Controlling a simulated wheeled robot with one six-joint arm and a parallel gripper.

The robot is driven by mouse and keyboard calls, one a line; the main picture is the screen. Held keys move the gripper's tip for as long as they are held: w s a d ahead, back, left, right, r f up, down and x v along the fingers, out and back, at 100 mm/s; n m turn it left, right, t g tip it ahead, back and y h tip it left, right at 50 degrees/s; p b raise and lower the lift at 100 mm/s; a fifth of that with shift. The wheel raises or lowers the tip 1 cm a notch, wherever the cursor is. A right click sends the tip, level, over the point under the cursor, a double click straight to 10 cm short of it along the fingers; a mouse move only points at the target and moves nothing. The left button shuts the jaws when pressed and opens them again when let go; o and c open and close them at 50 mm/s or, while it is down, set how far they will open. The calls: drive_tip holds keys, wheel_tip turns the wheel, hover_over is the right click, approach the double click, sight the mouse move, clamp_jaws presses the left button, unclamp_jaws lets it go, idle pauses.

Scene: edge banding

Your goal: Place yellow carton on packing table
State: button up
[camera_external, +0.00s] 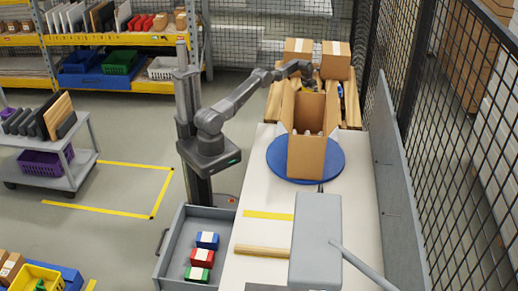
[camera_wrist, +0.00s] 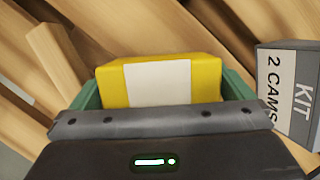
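A yellow carton (camera_wrist: 208,80) with a white label fills the middle of the wrist view. The green fingers of my gripper (camera_wrist: 160,92) stand at its left and right sides, with no clear gap. I cannot tell whether they press on it. Its lower part is hidden behind the gripper body. In the external view my gripper (camera_external: 305,78) is over the far end of the work area, behind the open cardboard box, and I cannot make out the carton there. The white packing table (camera_external: 355,225) runs from there toward the camera.
An open cardboard box (camera_external: 306,158) stands on a blue disc (camera_external: 277,160). Wooden boards (camera_wrist: 60,60) and a grey kit box (camera_wrist: 288,90) lie close to my gripper. A mesh fence (camera_external: 395,90) borders the right. An open drawer (camera_external: 175,250) holds small cartons.

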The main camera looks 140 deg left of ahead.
drive_tip(key=b+v, duration=0.2)
drive_tip(key=v, duration=1)
drive_tip(key=shift+r, duration=0.15)
